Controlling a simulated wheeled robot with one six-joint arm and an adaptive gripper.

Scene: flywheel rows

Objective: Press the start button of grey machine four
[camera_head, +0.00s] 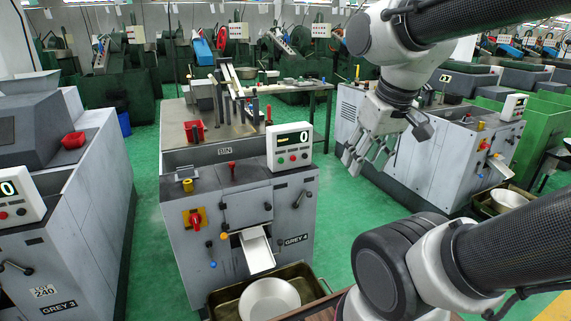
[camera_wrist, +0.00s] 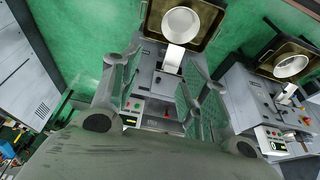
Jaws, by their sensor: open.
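Grey machine four (camera_head: 240,215), labelled GREY 4, stands in the middle of the head view. Its control panel (camera_head: 289,147) has a display reading 0 and a row of small coloured buttons (camera_head: 292,158), green and red among them. My gripper (camera_head: 366,163) is open and empty, to the right of the panel and apart from it in the picture. In the wrist view my gripper (camera_wrist: 165,55) has its fingers spread on either side of the machine (camera_wrist: 166,82). The panel (camera_wrist: 131,112) appears upside down beside the left finger, which partly covers that area.
GREY 3 (camera_head: 75,200) stands to the left and another grey machine (camera_head: 440,150) to the right. A tray (camera_head: 222,302) with a white bowl (camera_head: 269,300) sits before machine four. A red-and-yellow knob (camera_head: 195,219) and levers stick out of its front. Green floor lies between the machines.

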